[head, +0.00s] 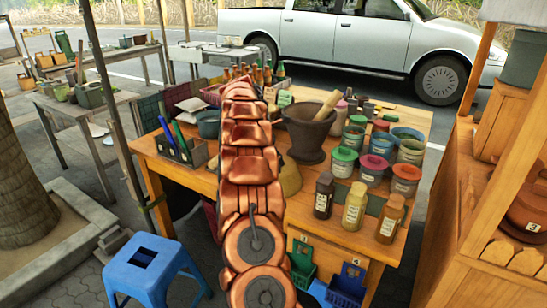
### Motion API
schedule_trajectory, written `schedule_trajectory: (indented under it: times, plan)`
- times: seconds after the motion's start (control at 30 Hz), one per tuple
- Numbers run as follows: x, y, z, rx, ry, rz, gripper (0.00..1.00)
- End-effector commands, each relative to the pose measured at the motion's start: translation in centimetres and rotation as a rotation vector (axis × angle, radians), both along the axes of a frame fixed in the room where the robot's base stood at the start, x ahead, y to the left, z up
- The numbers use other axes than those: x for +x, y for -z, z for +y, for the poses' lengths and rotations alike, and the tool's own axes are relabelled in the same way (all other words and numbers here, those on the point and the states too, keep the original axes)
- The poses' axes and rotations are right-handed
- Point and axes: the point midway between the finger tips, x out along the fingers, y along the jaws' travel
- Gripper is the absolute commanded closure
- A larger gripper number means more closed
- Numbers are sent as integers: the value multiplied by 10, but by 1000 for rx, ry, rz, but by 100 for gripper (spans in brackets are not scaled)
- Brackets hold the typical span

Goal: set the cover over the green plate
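My copper-coloured arm reaches up the middle of the head view over the wooden table (408,259). My gripper is hidden behind the arm's own links, so its fingers do not show. A tan, rounded thing (290,178) on the table is partly hidden behind my arm, just to its right. It may be the cover, but I cannot tell. I cannot make out a green plate; the part of the table behind my arm is hidden.
A dark mortar with a pestle (307,133) stands right of my arm. Several lidded jars (371,170) and bottles (354,206) crowd the table's right side. A caddy (182,150) is at left. A blue stool (150,268) stands in front, left. A wooden shelf (455,230) stands at right.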

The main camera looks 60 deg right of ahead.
Motion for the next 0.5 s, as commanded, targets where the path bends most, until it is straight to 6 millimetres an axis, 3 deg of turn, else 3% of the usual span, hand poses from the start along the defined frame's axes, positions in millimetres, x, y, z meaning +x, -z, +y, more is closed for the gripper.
schedule_trajectory:
  times: [0.27,0.5]
  plan:
    - [1,-5,2,0,0,-1,9]
    - [8,-39,14,-1,-1,-2,9]
